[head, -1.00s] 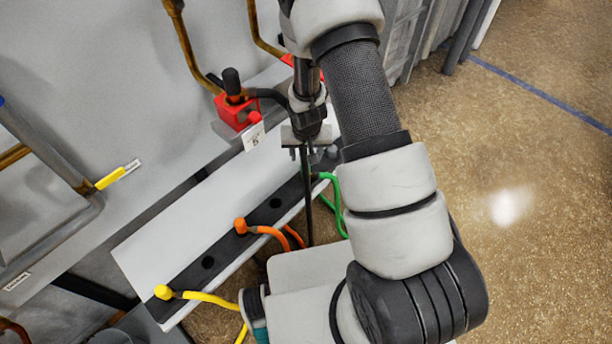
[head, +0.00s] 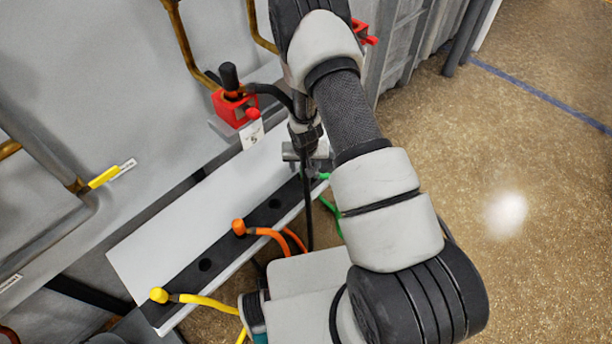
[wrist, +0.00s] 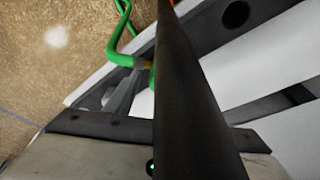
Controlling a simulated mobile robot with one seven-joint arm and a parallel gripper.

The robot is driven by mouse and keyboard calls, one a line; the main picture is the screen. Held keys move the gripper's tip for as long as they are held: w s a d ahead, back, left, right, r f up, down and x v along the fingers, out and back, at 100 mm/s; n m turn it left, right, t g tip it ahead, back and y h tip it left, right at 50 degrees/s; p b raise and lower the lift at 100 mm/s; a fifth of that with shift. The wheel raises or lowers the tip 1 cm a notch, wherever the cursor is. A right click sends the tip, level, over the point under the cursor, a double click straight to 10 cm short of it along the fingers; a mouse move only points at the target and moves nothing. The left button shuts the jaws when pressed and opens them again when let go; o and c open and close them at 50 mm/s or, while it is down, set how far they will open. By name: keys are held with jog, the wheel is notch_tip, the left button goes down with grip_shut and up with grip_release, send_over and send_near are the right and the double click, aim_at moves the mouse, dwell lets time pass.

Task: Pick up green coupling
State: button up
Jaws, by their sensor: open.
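The green coupling sits at the far right end of the black strip on the white ledge. In the head view it is mostly hidden by my gripper (head: 306,160), and only a small green bit (head: 324,176) shows. In the wrist view a green part (wrist: 152,76) shows at the edge of a dark bar that crosses the picture and hides the rest. A green hose (wrist: 117,45) bends away from it. My gripper is open and points down at the coupling's end of the strip. A grey finger (wrist: 122,95) shows close beside the green part; contact cannot be told.
An orange-capped hose (head: 239,227) and a yellow-capped hose (head: 160,295) sit on the black strip (head: 222,248), with empty holes between. A red valve block (head: 232,105) with a black handle stands behind the ledge. Open floor (head: 530,150) lies to the right.

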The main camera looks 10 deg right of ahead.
grip_shut()
jog(key=shift+r, duration=0.1)
